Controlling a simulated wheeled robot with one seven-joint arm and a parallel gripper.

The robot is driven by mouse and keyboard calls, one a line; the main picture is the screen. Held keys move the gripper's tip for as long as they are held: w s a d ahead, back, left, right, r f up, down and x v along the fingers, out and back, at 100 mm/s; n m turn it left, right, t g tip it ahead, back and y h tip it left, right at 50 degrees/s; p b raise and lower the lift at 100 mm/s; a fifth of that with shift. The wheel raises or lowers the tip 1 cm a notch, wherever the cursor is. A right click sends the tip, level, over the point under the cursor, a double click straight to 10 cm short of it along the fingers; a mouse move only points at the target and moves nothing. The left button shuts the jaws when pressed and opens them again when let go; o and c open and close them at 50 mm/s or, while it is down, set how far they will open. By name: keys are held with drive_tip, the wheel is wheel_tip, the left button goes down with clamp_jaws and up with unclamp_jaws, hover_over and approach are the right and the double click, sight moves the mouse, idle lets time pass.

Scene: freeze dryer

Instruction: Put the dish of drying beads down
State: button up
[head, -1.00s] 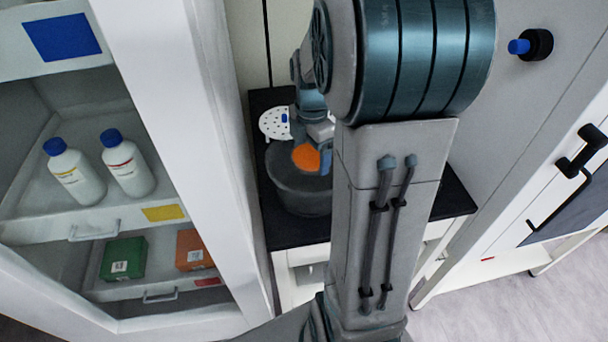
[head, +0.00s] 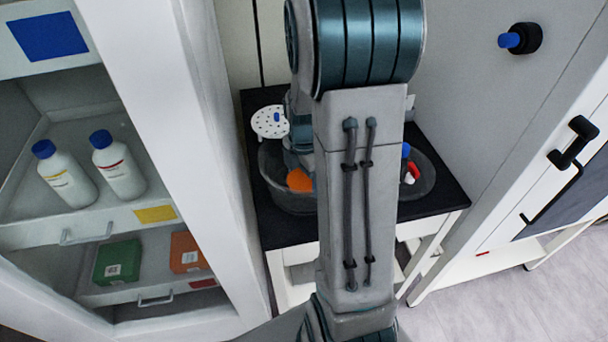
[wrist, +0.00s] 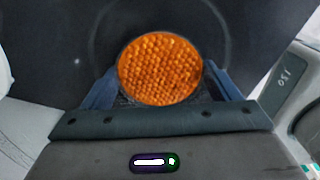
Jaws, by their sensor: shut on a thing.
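The dish of orange drying beads (wrist: 160,69) is between the two blue fingers of my gripper (wrist: 161,72) in the wrist view. My gripper is shut on it, and the dish looks level and full. In the head view the orange beads (head: 299,181) show over the dark grey round tub (head: 290,204) on the black bench top. My arm covers part of the dish, the gripper and the tub. In the wrist view a dark surface with a faint ring lies beneath the dish. I cannot tell whether the dish touches it.
A white perforated plate (head: 268,123) lies behind the tub. A dark round piece (head: 426,178) with blue and red parts sits right of my arm. A white cabinet with bottles (head: 118,166) stands left; a grey cabinet (head: 462,110) stands right. The black bench top's (head: 440,203) front right is bare.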

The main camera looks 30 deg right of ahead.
drive_tip(key=o, duration=0.9)
wheel_tip(320, 180, up, 11)
drive_tip(key=p, duration=0.1)
drive_tip(key=shift+s+a+r+m+t, duration=0.5)
drive_tip(key=shift+s+a+m, duration=1.5)
drive_tip(key=shift+m, duration=1.25)
drive_tip(key=shift+s+a+r+m+t, duration=0.35)
drive_tip(key=shift+s+a+r+m, duration=0.25)
drive_tip(key=shift+s+a+m, duration=2.05)
drive_tip(key=shift+s+a+r+m+t, duration=0.5)
drive_tip(key=shift+s+a+m, duration=0.9)
drive_tip(key=shift+m, duration=2.4)
